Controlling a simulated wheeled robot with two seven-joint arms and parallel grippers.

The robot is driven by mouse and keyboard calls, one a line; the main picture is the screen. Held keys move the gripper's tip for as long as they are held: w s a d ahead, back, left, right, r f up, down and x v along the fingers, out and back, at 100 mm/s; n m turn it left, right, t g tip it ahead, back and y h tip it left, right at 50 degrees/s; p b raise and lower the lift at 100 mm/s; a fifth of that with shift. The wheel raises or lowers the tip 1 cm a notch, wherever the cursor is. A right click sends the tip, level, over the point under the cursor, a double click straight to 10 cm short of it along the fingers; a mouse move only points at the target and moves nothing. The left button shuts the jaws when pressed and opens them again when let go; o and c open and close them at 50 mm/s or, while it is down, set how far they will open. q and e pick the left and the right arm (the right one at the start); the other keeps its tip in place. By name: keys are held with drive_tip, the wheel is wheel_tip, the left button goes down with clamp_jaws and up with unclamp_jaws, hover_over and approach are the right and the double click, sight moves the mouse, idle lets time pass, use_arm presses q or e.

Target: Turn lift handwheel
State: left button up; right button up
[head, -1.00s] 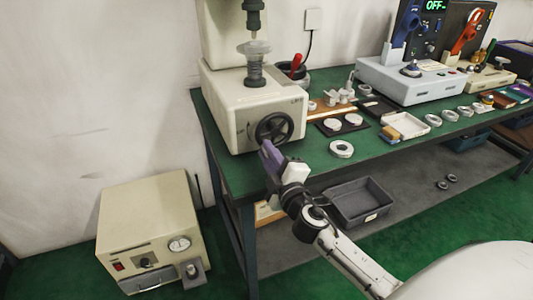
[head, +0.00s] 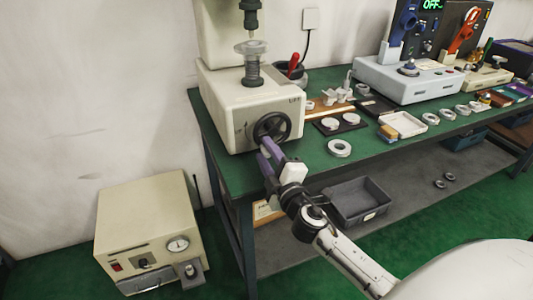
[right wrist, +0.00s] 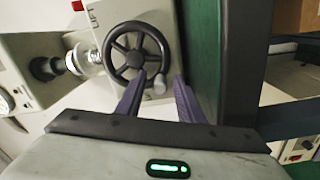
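The black spoked handwheel (head: 272,127) is on the front of the white lift machine (head: 232,104), at the left end of the green table. In the right wrist view the handwheel (right wrist: 114,62) shows its hub and a light grey knob (right wrist: 160,83) on its rim. My right gripper (head: 265,150) is in front of the wheel's lower part, its purple fingers apart. In the right wrist view the fingertips of the right gripper (right wrist: 159,76) lie on either side of the knob, with gaps visible; whether either touches it I cannot tell. My left gripper is out of view.
A metal ring (head: 339,148) and a dark mat with white discs (head: 340,125) lie right of the machine. A grey bin (head: 358,202) is on the lower shelf. A beige box with a gauge (head: 150,232) stands on the floor at left.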

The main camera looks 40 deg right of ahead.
drive_tip(key=b+v, duration=0.1)
drive_tip(key=v, duration=0.9)
drive_tip(key=shift+s, duration=0.2)
